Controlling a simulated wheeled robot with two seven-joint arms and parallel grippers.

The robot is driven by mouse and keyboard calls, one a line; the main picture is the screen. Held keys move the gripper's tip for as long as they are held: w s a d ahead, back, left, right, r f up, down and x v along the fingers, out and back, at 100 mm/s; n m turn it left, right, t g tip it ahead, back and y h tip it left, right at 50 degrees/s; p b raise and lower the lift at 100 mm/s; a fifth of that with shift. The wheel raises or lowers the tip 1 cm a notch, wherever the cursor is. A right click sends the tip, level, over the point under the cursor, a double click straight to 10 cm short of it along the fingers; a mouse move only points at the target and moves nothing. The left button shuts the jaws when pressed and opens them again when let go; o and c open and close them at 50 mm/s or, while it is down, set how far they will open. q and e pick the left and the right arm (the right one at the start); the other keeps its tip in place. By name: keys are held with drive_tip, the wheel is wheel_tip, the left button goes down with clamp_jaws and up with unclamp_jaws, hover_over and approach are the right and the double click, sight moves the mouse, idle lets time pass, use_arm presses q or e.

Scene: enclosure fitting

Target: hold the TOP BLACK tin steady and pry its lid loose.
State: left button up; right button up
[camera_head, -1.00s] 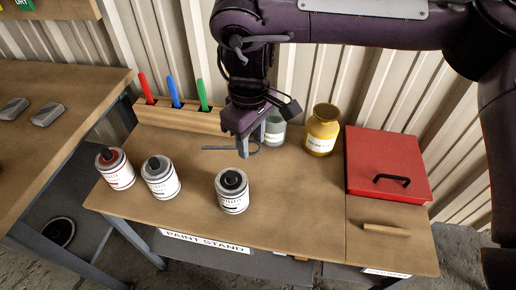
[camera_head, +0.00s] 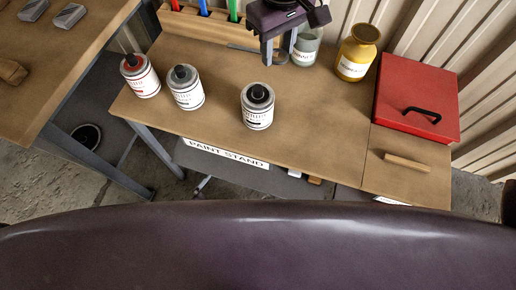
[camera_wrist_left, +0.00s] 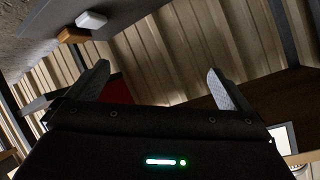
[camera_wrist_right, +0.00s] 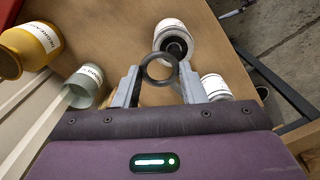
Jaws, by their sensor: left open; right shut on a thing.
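The black-topped tin (camera_head: 257,112) stands upright on the paint stand, the rightmost of three tins. It also shows in the right wrist view (camera_wrist_right: 172,34). Its lid (camera_head: 258,93) looks seated. My right gripper (camera_head: 277,54) is behind it, above the stand, and apart from it. In the right wrist view my right gripper (camera_wrist_right: 160,76) is shut on a dark tool with a ring (camera_wrist_right: 145,72); the tool's thin bar (camera_head: 243,47) shows in the head view. My left gripper (camera_wrist_left: 157,73) is open and empty; it is outside the head view.
A red-topped tin (camera_head: 142,80) and a grey-topped tin (camera_head: 187,92) stand left. A grey-green jar (camera_head: 304,52) and a yellow jar (camera_head: 356,55) stand behind. A red box (camera_head: 415,105) is at right. The stand (camera_head: 320,135) is clear between tin and box.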

use_arm(q)
drive_tip(key=d+r+m+t+h, duration=0.25)
drive_tip(key=d+r, duration=0.25)
drive_tip(key=r, duration=0.4)
drive_tip(key=n+t+y, duration=0.5)
drive_tip(key=n, duration=0.6)
approach(258, 111)
drive_tip(key=shift+m, duration=0.25)
drive_tip(key=f, duration=0.1)
drive_tip(key=d+f, duration=0.2)
drive_tip(key=shift+f, duration=0.4)
drive_tip(key=n+y, duration=0.2)
drive_tip(key=w+n+g+y, duration=0.1)
drive_tip(key=shift+a+r, duration=0.2)
drive_tip(key=shift+a, duration=0.1)
drive_tip(key=w, duration=1.1)
drive_tip(key=shift+w, duration=0.4)
drive_tip(key=shift+c, duration=0.4)
